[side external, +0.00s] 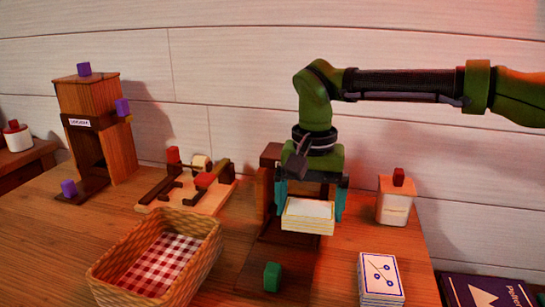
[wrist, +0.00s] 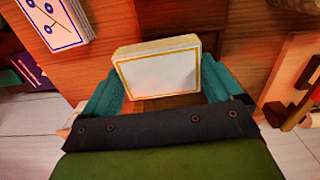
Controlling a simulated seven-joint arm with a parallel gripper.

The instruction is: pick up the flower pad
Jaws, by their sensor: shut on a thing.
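My gripper (side external: 311,203) is shut on a thick white pad with a yellow border (side external: 308,217), one teal finger at each side. The pad is held above the dark wooden stand's base. In the wrist view my gripper (wrist: 161,88) holds the same yellow-bordered pad (wrist: 158,74); the face seen there is blank, and no flower shows on it. Another pad, a white stack with a blue border and a blue sprig drawing (side external: 380,277), lies on the table at the front right. It also shows at the wrist view's top left (wrist: 55,20).
A wicker basket with a checked lining (side external: 160,258) stands front left. A green block (side external: 272,277) is on the stand's base (side external: 246,268). A wooden tower (side external: 115,140), a wooden rig (side external: 190,183) and a red-knobbed jar (side external: 396,203) stand behind. A dark box (side external: 485,292) is at lower right.

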